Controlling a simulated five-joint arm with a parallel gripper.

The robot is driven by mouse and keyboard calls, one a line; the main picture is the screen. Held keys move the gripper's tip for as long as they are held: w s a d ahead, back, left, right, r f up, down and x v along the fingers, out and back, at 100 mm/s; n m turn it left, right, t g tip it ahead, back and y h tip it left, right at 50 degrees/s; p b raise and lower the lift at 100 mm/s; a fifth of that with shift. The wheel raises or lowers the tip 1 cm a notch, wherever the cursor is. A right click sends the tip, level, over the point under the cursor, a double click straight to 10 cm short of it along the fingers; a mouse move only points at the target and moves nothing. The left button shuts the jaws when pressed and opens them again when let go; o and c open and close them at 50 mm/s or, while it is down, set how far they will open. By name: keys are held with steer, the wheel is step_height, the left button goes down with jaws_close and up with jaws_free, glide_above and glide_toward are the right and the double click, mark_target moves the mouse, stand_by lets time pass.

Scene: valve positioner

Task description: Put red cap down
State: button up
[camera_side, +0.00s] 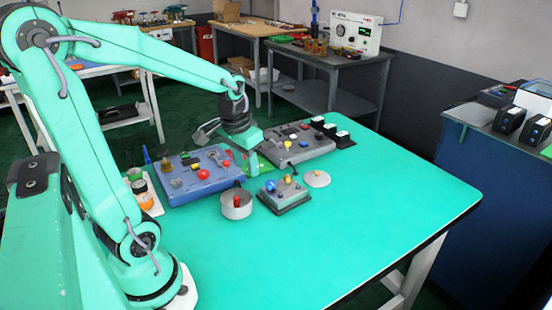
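My gripper (252,165) hangs over the gap between a blue-grey panel box (182,192) on the left and a grey panel box (290,156) on the right. Its fingertips are small and partly blend with the green behind them, so I cannot see whether they hold anything. A red round cap (203,174) sits on the front part of the blue-grey box. Another red piece (237,201) stands upright in a round metal dish (236,212) in front of that box. I cannot tell which red piece is the task's cap.
A small grey box with yellow and blue knobs (284,193) stands right of the dish, beside a pale round disc (317,179). Small jars (140,186) stand on a white tray at left. Black-and-white blocks (331,130) stand at the back. The green table's front and right are clear.

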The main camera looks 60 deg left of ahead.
steer(key=s+d+r+m+t, duration=0.2)
steer(key=s+d+r, duration=0.4)
steer(key=d, duration=0.4)
steer(key=shift+d+r+m+t+h, duration=0.35)
steer(key=shift+r+m+t+h, duration=0.05)
steer(key=shift+t, duration=0.4)
